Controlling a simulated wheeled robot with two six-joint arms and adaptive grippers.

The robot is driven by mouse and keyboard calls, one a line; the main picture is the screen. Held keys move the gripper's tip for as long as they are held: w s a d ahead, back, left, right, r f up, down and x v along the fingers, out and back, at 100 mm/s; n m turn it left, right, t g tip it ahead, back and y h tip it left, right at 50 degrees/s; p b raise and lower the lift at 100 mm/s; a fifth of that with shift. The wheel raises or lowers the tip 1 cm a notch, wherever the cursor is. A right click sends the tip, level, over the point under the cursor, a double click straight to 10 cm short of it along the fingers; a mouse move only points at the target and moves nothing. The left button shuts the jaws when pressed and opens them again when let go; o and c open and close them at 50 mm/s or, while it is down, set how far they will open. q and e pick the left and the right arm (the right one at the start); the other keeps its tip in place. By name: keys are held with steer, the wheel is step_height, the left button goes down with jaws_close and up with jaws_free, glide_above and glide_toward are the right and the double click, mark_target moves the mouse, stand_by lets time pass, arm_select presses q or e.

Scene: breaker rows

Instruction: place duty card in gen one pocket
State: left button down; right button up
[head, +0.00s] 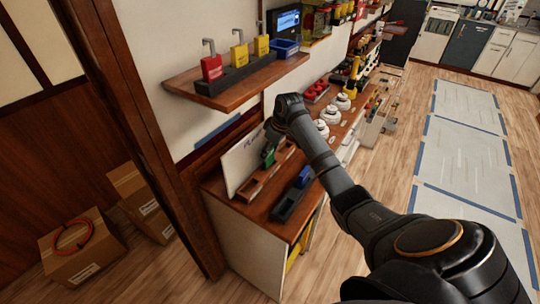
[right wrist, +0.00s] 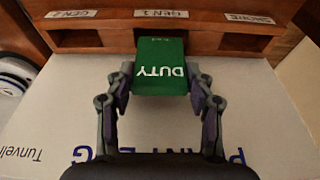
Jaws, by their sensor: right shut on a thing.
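The green duty card (right wrist: 160,68), with white DUTY lettering, is between the fingers of my right gripper (right wrist: 160,88). Its far end overlaps the opening of the middle pocket, under the GEN 1 label (right wrist: 161,14); I cannot tell if it is inside. The wooden pocket rack (right wrist: 222,43) also has a GEN 2 pocket at left and a SHORE pocket at right, both looking empty. In the head view the green card (head: 268,157) shows below my right gripper, by the rack (head: 254,187). My left gripper is not in view.
A white lettered board (head: 240,160) stands beside the rack. A dark block with a blue piece (head: 303,178) is to its right on the wooden counter (head: 262,224). A shelf with red and yellow padlocks (head: 238,55) is above. White round devices (head: 331,114) sit farther back.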

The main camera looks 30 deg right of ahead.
step_height(320, 180, down, 2)
steer(key=shift+f+p, duration=0.15)
steer(key=shift+p, duration=0.15)
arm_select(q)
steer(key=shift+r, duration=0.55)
arm_select(e)
steer(key=shift+s+f, duration=0.1)
steer(key=shift+f, duration=0.1)
steer(key=o, duration=1.2)
arm_select(q)
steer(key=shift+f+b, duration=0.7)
steer(key=shift+b, duration=0.1)
arm_select(e)
steer(key=v, duration=1.2)
steer(key=shift+d, duration=0.1)
